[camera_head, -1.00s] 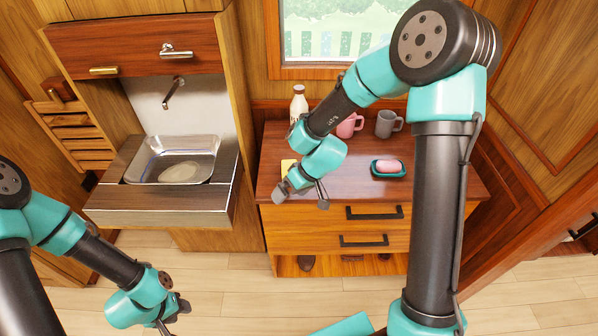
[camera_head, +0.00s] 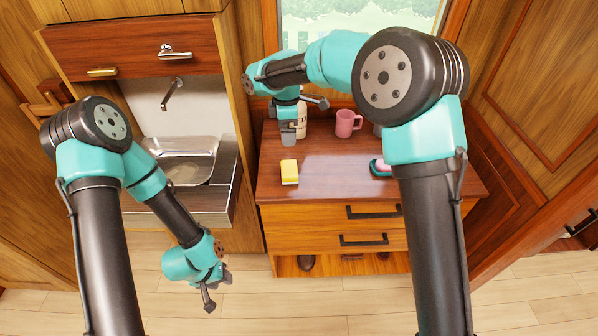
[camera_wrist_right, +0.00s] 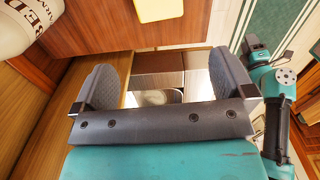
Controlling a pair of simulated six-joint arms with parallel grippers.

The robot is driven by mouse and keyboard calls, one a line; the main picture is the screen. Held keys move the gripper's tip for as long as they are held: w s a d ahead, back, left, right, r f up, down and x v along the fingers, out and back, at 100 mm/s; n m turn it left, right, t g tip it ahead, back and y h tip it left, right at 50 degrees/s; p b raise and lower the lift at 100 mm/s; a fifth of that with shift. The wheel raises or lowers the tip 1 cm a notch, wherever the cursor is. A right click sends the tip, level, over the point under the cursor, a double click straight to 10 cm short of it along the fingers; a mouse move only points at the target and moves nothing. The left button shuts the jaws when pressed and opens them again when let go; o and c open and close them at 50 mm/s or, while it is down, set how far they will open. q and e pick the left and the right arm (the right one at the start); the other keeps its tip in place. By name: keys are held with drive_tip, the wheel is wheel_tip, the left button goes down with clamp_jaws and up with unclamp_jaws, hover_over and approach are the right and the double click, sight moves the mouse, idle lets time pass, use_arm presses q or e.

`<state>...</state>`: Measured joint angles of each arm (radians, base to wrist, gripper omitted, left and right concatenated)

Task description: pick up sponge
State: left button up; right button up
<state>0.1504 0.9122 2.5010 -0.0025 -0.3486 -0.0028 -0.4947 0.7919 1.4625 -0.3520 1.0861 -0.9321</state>
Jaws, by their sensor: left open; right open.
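A yellow sponge (camera_head: 289,172) with a pale edge lies on the left part of the wooden cabinet top (camera_head: 330,185). My right gripper (camera_head: 303,119) is open and empty behind the sponge, by the milk bottle (camera_head: 302,122), and apart from the sponge. My left gripper (camera_head: 217,289) is open and empty over the floor, in front of the sink unit.
The bottle is close to the right gripper, at the upper left of the wrist view (camera_wrist_right: 25,22). A pink mug (camera_head: 346,124) and a pink soap on a teal dish (camera_head: 377,170) stand to the right. A sink (camera_head: 185,160) is left. The cabinet top's middle is clear.

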approach(289, 168)
wheel_tip(289, 168, down, 5)
drive_tip(key=shift+f, duration=0.15)
idle(0.5)
drive_tip(key=shift+f, duration=2.6)
drive_tip(key=c, duration=0.6)
